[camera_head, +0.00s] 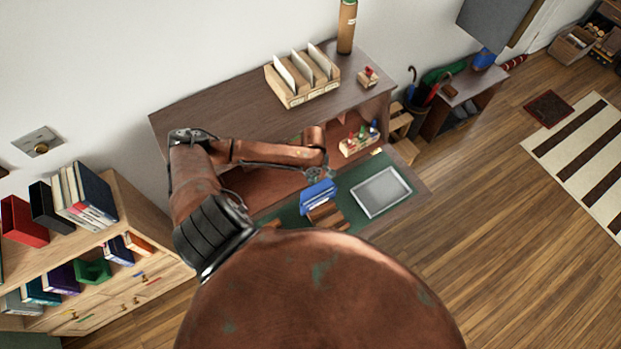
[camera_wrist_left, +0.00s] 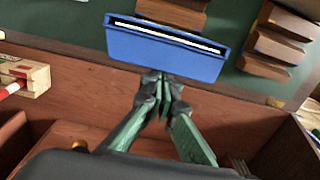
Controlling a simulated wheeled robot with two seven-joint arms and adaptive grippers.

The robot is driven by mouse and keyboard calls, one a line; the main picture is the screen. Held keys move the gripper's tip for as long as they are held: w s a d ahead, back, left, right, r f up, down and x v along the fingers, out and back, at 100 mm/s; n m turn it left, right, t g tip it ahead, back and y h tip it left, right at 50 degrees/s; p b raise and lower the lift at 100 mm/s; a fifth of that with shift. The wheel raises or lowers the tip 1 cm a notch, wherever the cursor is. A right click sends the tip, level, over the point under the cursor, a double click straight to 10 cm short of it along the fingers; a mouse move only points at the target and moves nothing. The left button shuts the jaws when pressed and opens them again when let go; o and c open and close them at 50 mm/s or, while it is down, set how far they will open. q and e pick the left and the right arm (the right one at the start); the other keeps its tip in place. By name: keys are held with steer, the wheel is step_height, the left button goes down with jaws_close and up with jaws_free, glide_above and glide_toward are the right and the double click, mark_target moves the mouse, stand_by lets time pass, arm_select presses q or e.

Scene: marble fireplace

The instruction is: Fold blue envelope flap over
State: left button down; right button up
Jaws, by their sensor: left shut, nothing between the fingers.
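The blue envelope (camera_head: 317,193) stands on the green desk surface, just below my left gripper (camera_head: 319,174) in the head view. In the left wrist view the envelope (camera_wrist_left: 165,52) shows a dark slot along its far edge with a white strip inside. A separate raised flap cannot be made out. My left gripper (camera_wrist_left: 165,82) is shut and empty, its fingertips at the envelope's near edge; I cannot tell whether they touch. My right gripper is not in view.
Brown wooden holders (camera_wrist_left: 272,48) stand near the envelope. A silver-framed tray (camera_head: 381,192) lies to the right on the green mat (camera_head: 291,218). A shelf (camera_head: 225,112) above carries a wooden letter rack (camera_head: 291,98). A small box (camera_wrist_left: 24,78) stands left in the wrist view.

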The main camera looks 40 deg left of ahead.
arm_select(q)
steer(key=shift+s+d+b, duration=0.15)
steer(key=shift+d+b, duration=0.05)
steer(key=shift+d, duration=0.4)
steer(key=shift+s+d+b, duration=0.15)
steer(key=shift+d+b, duration=0.05)
steer(key=shift+d, duration=0.35)
steer(key=b, duration=0.1)
steer(key=d+b, duration=0.2)
steer(key=shift+s+d+f, duration=0.25)
steer(key=shift+s+f, duration=0.05)
steer(key=shift+s, duration=0.1)
steer(key=shift+s+d+f+p, duration=0.65)
steer(key=shift+d+f+p, duration=0.65)
steer(key=shift+d, duration=0.95)
steer(key=shift+s+d+r+p, duration=0.1)
steer(key=shift+d+r+p, duration=0.05)
steer(key=shift+r+p, duration=1)
steer(key=shift+d+r+p, duration=0.2)
steer(key=shift+r+p, duration=0.6)
steer(key=shift+p, duration=0.6)
steer(key=shift+s+d+r+p, duration=0.1)
steer(key=shift+d+r+p, duration=0.05)
steer(key=shift+r+p, duration=1)
steer(key=shift+f, duration=0.2)
